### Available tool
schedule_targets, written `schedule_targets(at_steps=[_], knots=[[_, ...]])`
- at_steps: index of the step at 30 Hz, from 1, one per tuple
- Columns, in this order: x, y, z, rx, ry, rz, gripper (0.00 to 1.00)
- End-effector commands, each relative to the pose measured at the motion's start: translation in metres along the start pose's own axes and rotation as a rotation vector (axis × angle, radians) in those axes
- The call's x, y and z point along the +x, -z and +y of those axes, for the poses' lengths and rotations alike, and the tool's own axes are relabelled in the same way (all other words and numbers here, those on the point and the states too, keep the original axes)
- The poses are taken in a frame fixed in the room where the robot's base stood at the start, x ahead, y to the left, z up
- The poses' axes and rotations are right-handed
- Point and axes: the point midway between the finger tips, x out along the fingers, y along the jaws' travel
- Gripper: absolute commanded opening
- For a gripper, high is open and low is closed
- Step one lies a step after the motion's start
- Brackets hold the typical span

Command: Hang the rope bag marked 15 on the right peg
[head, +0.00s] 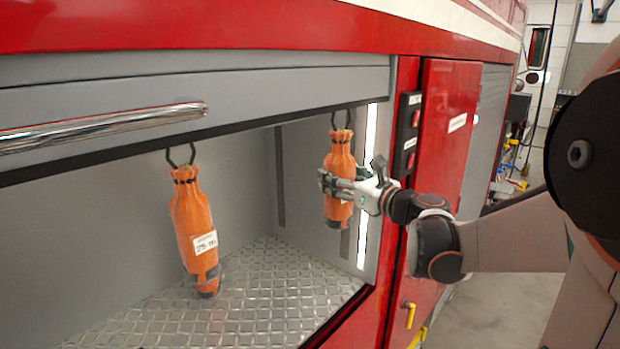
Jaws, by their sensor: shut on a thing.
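An orange rope bag (340,158) is in the right part of the open locker, upright, its dark loop reaching up to the locker's top edge. My gripper (338,187) is shut around its middle, coming from the right. Its label is mostly hidden by my gripper, so I cannot read a number. A second orange rope bag (188,222) hangs by its dark loop at the left, slightly tilted, with a white label that seems to read 25 m. The pegs are hidden behind the top edge, so I cannot tell whether the held bag's loop is on one.
The locker's floor is bare tread plate (285,290). A chrome bar (105,128) runs along the raised shutter at upper left. A lit strip (366,190) and red door panel (440,130) stand at the right, close to my gripper and wrist.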

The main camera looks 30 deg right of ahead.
Motion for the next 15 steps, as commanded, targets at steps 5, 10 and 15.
schedule_targets(at_steps=[5,10,15], knots=[[0.006,0.001,0.001,0.001,0.0,-0.001,0.04],[0.015,0.001,0.003,0.001,-0.002,-0.001,0.04],[0.023,0.002,0.004,0.001,-0.001,-0.001,0.04]])
